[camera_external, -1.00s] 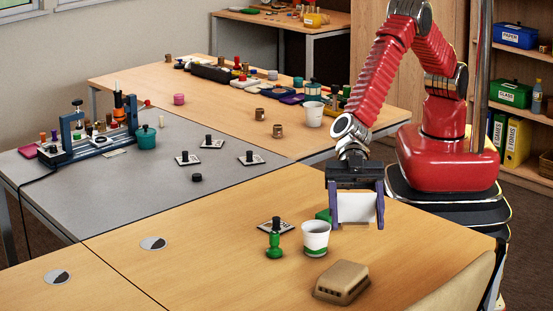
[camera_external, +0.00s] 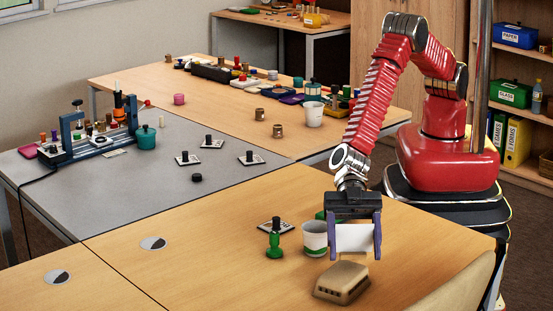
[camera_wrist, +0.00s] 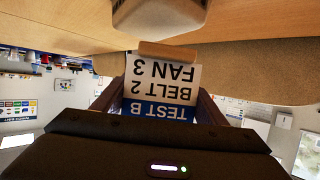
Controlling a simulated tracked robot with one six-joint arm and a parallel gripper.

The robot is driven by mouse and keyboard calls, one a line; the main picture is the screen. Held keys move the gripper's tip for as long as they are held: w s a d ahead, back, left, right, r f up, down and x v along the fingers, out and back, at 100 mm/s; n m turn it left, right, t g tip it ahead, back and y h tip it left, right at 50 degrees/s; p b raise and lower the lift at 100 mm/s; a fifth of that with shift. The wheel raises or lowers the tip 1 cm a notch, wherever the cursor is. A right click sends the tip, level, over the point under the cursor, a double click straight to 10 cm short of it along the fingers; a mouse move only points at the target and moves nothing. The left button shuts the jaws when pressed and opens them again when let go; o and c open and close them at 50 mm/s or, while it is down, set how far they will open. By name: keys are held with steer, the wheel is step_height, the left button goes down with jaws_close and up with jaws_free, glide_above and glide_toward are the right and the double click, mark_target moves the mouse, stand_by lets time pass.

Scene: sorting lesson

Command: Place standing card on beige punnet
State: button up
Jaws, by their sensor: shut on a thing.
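The standing card (camera_external: 354,238) is white and faces the outside camera. In the wrist view the card (camera_wrist: 163,82) reads "TEST B, BELT 2, FAN 3" upside down, with a blue band and a wooden foot (camera_wrist: 167,50). My gripper (camera_external: 353,252) is shut on the card, one purple finger at each side, and holds it upright. The beige punnet (camera_external: 342,284) lies on the front wooden table with its flat face up. The card is just behind and above it in the outside view. In the wrist view the punnet (camera_wrist: 158,16) shows at the top edge, close to the foot.
A white cup with a green band (camera_external: 315,238) stands just left of my gripper. A green object (camera_external: 321,215) is partly hidden behind it. The table's front left is mostly clear.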

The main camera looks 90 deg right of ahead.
steer(key=shift+f, duration=1.3)
steer(key=shift+f, duration=0.1)
steer(key=o, duration=1)
steer(key=shift+o, duration=0.2)
steer(key=shift+d+r, duration=0.1)
steer(key=shift+r, duration=0.1)
steer(key=v, duration=1.1)
steer(key=shift+d, duration=0.4)
steer(key=shift+r, duration=0.1)
